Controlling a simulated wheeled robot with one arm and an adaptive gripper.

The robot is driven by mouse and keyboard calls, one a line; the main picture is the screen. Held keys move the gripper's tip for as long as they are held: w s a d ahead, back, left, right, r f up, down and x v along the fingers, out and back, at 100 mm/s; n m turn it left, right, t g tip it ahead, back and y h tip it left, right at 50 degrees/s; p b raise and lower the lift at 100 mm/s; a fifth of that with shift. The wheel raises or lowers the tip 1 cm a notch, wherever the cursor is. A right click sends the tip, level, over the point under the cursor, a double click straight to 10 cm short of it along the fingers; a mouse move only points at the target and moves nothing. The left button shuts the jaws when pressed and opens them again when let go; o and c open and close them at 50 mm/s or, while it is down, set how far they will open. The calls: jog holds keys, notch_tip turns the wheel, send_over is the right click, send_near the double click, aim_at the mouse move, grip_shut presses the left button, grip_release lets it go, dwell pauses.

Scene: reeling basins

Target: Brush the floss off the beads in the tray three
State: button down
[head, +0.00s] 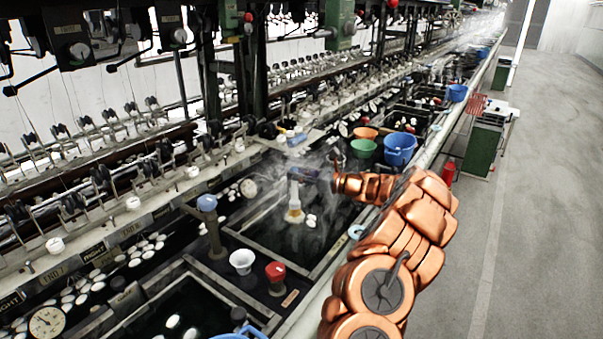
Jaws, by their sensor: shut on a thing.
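My gripper (313,180) reaches in from the right over a dark, water-filled basin (262,254) in the middle of the head view. It is shut on a brush (294,196) with a pale upper part and a yellowish lower end that points down. The brush's lower end is close to the water; I cannot tell if it touches. A few white beads (311,221) float just right of the brush. Steam blurs this area, and I cannot make out floss on the beads. No number three is readable on the basin.
A white cup (242,261), a red-topped post (275,275) and a blue-topped post (208,205) stand at the basin's near left. Blue (399,149) and green (363,148) bowls sit beyond my arm. Reeling machinery lines the left. The floor aisle (530,220) at right is clear.

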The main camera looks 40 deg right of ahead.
notch_tip(320, 180, up, 11)
jog(key=s+p, duration=0.1)
jog(key=p, duration=0.6)
dwell(0.9)
dwell(1.0)
